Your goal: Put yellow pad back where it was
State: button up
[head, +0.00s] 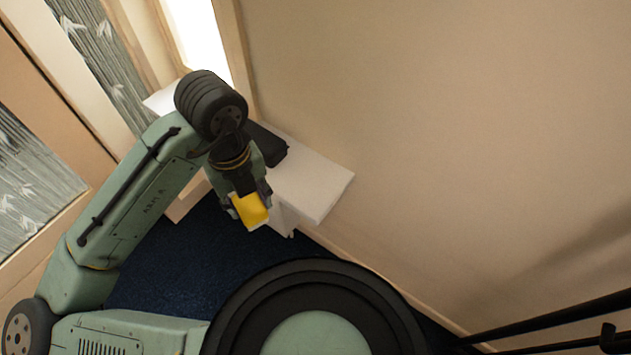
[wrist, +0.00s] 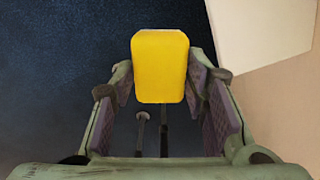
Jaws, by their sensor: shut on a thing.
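The yellow pad (head: 249,209) is a small block with rounded corners, held at the end of my gripper (head: 250,205). In the wrist view the yellow pad (wrist: 160,66) sits between the two fingertips of my gripper (wrist: 160,85), with its broad face toward the camera. In the head view the gripper is in front of the near left edge of a white shelf (head: 320,187). In the wrist view the pad is over dark blue floor, apart from the white surface (wrist: 258,35) at upper right. Part of the shelf is hidden behind my arm.
A dark object (head: 266,145) lies on the shelf, partly behind my wrist. A beige wall (head: 430,110) rises to the right of the shelf. Dark blue carpet (head: 170,265) lies open below. Panels with a bamboo pattern (head: 100,60) stand at the left.

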jog(key=w+d+p, duration=0.1)
jog(key=w+d, duration=0.2)
jog(key=d, duration=0.1)
jog(key=w+d+f+p, duration=0.1)
jog(key=w+d, duration=0.2)
jog(key=d, duration=0.1)
jog(key=w+d+p, duration=0.1)
jog(key=w+d, duration=0.2)
jog(key=d, duration=0.1)
jog(key=shift+w+d+f, duration=0.15)
jog(key=shift+w+f, duration=0.15)
jog(key=shift+w, duration=0.05)
jog(key=shift+f+p, duration=0.4)
jog(key=shift+f, duration=1.4)
jog(key=shift+f, duration=0.1)
jog(key=o, duration=1)
notch_tip(320, 180, up, 12)
